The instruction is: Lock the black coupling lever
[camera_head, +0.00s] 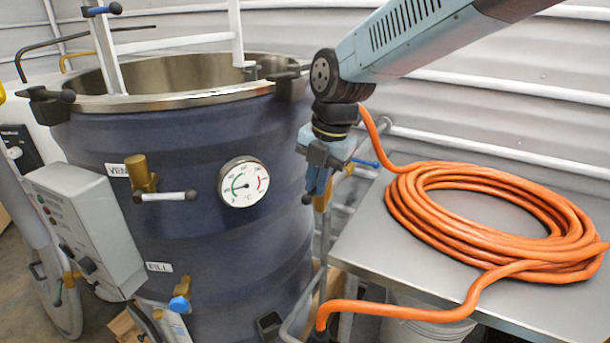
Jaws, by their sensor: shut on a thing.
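My gripper (318,187) hangs pointing down between the dark blue vessel and the metal table. Its jaws are shut on a small part that they mostly hide. This appears to be the black coupling lever (307,199), whose dark rounded end shows just left of the fingertips. A brass fitting (322,200) shows right behind the fingers. The lever's angle and its seat on the coupling cannot be made out. The orange hose (400,309) runs from a coil on the table down to a dark end low beside the vessel.
The vessel (110,155) with a dial gauge (243,182) and a brass vent valve (141,175) stands left of my gripper. A blue-handled valve (365,163) is close on the right. The table (375,255) carries the hose coil (410,210). A grey control box (82,225) is at left.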

